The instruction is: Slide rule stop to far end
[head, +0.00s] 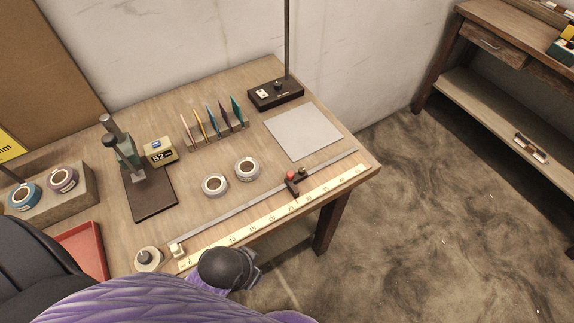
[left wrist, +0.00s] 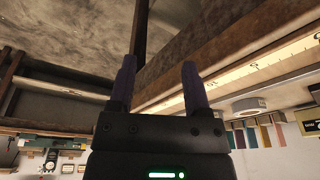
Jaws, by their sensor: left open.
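The rule (head: 234,239) is a long cream scale along the table's front edge, with a thin grey rail (head: 232,211) beside it. The dark stop (head: 295,185), with a red knob, sits across the rail right of the middle of the scale. The end of an arm, probably my left, shows at the front edge below the rule; its fingers are hidden there. In the left wrist view my left gripper (left wrist: 159,84) is open and empty, beside the table edge, with the rule (left wrist: 245,75) at right. The stop cannot be made out there. My right gripper is out of view.
Two white tape rolls (head: 215,185) (head: 247,168) lie behind the rail. A grey sheet (head: 303,131) lies behind its right end. A small pale block (head: 176,250) and a round pale piece (head: 148,259) are at its left end. A green stand (head: 128,155) is farther back. Floor lies in front.

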